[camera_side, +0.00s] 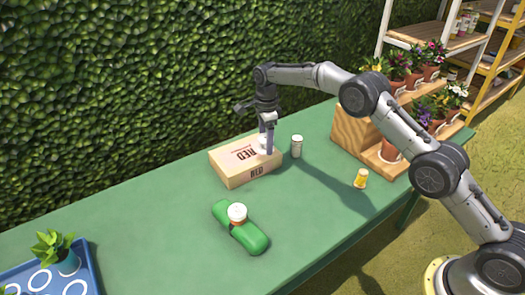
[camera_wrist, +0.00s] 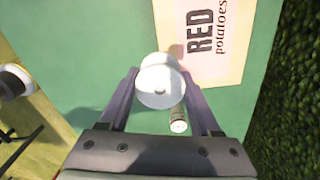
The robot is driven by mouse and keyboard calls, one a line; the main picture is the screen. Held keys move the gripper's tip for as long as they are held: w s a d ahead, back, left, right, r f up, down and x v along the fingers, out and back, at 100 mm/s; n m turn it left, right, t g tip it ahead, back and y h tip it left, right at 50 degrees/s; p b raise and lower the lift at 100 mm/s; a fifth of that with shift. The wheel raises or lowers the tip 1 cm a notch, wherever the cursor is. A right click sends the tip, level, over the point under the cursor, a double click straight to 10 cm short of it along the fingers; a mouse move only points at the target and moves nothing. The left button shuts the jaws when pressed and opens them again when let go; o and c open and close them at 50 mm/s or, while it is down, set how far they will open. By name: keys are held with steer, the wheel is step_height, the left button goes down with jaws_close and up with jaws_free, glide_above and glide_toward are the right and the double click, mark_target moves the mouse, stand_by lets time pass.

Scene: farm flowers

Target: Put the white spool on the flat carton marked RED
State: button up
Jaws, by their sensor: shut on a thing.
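The white spool (camera_wrist: 158,80) is between the two fingers of my gripper (camera_wrist: 163,97), which is shut on it. In the side view the spool (camera_side: 263,144) is partly hidden by my gripper (camera_side: 267,146) and is at the back right part of the flat carton marked RED (camera_side: 231,172). The carton is light tan with dark print, and its top (camera_wrist: 232,62) shows in the wrist view. There the spool overlaps the carton's near left corner. I cannot tell whether the spool touches the carton top.
A white cylinder (camera_side: 297,146) stands just right of the carton. A green long object (camera_side: 252,237) with a white-topped jar (camera_side: 237,212) lies in front. A yellow jar (camera_side: 361,178), a wooden flower stand (camera_side: 354,129) and a blue tray (camera_side: 87,263) are also on the green table.

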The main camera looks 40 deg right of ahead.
mark_target(263, 159)
steer(key=shift+w+f, duration=0.85)
steer(key=shift+f, duration=1.6)
steer(key=shift+f, duration=0.2)
steer(key=o, duration=1.3)
steer(key=shift+r, duration=0.15)
step_height(263, 159, up, 12)
steer(key=shift+r, duration=0.1)
